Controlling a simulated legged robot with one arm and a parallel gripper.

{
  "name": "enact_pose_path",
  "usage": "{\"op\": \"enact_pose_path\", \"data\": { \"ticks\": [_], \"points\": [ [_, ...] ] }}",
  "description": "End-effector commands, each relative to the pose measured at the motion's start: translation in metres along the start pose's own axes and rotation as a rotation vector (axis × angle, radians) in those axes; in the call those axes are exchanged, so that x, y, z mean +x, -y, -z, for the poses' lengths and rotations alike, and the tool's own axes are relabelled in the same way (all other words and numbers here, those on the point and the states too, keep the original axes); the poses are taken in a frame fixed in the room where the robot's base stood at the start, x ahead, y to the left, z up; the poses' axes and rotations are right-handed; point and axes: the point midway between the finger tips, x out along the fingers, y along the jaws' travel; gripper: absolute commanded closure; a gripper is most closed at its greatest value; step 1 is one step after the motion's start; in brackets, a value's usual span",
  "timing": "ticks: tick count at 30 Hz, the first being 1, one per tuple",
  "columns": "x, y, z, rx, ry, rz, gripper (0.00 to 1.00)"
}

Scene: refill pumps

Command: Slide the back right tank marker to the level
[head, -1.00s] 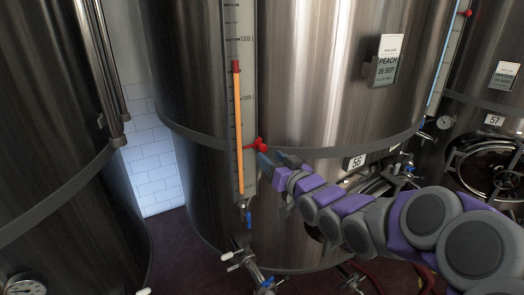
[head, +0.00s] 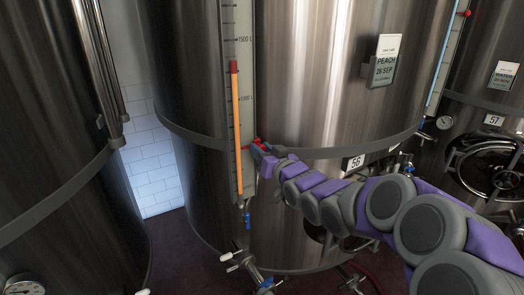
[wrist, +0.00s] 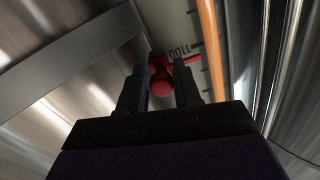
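The back right tank's gauge (head: 246,80) is a pale vertical strip with a printed scale. An orange column (head: 236,130) runs up it, with a dark red top (head: 234,67). The red marker (head: 257,142) sits low on the gauge's right side, well below the column's top. In the wrist view the marker's round red knob (wrist: 162,88) is between my two dark fingers, beside a printed 1100. My gripper (head: 263,153) reaches it from the lower right. The fingers look close against the knob's sides. The gripper hides part of the marker.
A steel tank (head: 60,130) stands at the left. Tank 57 (head: 492,120) with a round hatch is at the right. A blue-handled valve (head: 248,218) hangs under the gauge, and pipe valves (head: 250,265) stick out below. The space in front of the upper gauge is clear.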

Motion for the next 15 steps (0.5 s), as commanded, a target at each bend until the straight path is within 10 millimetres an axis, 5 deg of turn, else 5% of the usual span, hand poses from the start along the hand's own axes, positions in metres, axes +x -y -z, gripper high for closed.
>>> {"op": "enact_pose_path", "data": {
  "ticks": [10, 15],
  "points": [
    [0.0007, 0.0004, -0.0006, 0.000, 0.001, 0.000, 1.00],
    [0.0008, 0.0003, -0.0008, 0.001, 0.001, 0.000, 1.00]
  ]
}}
